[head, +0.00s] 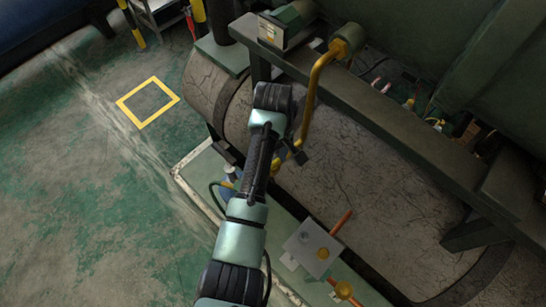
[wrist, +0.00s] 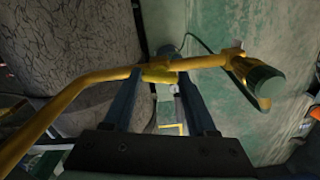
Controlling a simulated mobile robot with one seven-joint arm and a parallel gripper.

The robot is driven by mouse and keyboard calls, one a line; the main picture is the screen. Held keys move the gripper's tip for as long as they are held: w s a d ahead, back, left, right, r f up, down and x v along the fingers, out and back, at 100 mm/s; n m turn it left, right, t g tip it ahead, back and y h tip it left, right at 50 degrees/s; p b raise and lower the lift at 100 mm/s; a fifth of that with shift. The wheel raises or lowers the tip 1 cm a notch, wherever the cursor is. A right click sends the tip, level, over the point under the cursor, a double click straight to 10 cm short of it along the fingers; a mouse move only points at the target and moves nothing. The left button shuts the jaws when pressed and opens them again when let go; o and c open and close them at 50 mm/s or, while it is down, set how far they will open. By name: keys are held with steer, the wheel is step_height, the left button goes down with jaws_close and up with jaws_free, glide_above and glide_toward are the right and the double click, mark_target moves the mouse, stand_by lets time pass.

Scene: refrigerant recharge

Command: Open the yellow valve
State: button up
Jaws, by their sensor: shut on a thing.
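A bent yellow pipe (head: 314,85) comes down from a fitting on the dark beam in the head view. In the wrist view the same pipe (wrist: 75,92) crosses from lower left to a green-capped yellow fitting (wrist: 262,85) at right. The short yellow valve handle (wrist: 158,75) sits on this line, between my fingertips. My gripper (wrist: 160,76) is shut on it, one dark finger on each side. In the head view my gripper (head: 290,152) is at the pipe's lower end, where my wrist partly hides the valve.
A grey cracked tank (head: 350,190) lies close beside my arm, under the dark beam (head: 390,115). A grey box (head: 305,240) with knobs stands on the green base at lower right. Open green floor (head: 90,200) lies to the left.

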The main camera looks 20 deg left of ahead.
steer(key=o, duration=1.4)
steer(key=shift+c, duration=0.2)
steer(key=shift+r, duration=0.1)
step_height(320, 180, up, 13)
steer(key=p, duration=0.4)
